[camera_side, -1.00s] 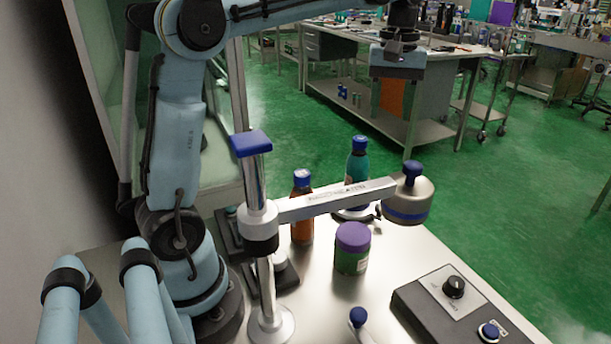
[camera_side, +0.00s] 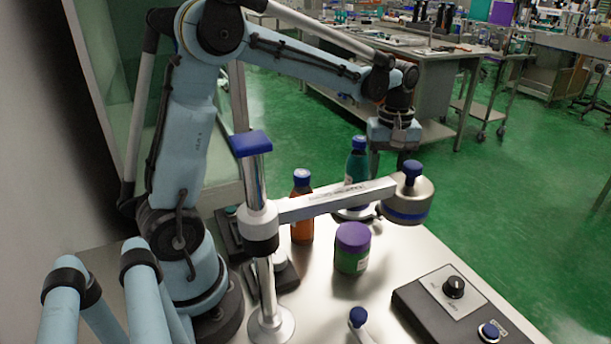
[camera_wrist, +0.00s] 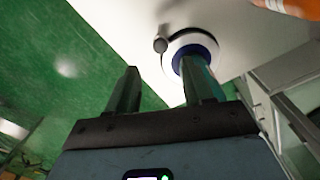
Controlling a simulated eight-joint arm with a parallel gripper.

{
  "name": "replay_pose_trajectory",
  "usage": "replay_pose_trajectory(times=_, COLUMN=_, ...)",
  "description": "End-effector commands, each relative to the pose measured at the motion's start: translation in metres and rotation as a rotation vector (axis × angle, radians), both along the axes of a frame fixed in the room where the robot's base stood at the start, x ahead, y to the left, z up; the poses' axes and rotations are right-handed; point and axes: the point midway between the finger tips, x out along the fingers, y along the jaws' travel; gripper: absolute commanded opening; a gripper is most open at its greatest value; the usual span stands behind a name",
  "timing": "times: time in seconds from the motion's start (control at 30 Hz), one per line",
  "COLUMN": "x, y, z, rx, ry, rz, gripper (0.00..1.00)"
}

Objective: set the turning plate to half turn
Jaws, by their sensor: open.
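The turning plate (camera_side: 342,214) is a pale disc on the bench, partly hidden behind the grey crossbar. A teal bottle (camera_side: 356,165) with a blue cap stands at the plate. My gripper (camera_side: 388,165) is open and points down, right of the bottle and behind the crossbar. In the wrist view my gripper (camera_wrist: 161,70) has its fingers apart, nothing between them; one finger covers part of the plate.
A crossbar (camera_side: 335,199) on a post carries a round metal head (camera_side: 408,205) close in front of my gripper. An orange bottle (camera_side: 302,210) and a purple-lidded jar (camera_side: 352,247) stand nearby. A control box (camera_side: 455,305) sits at the front right.

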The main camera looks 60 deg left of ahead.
Motion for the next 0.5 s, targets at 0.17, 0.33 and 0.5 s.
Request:
replay_pose_trajectory(times=0.17, x=0.0, y=0.0, z=-0.032, rx=0.0, ry=0.0, rz=0.0, gripper=0.51)
replay_pose_trajectory(times=0.33, x=0.0, y=0.0, z=-0.059, rx=0.0, ry=-0.001, rz=-0.001, gripper=0.51)
replay_pose_trajectory(times=0.5, x=0.0, y=0.0, z=-0.079, rx=0.0, ry=-0.001, rz=-0.001, gripper=0.51)
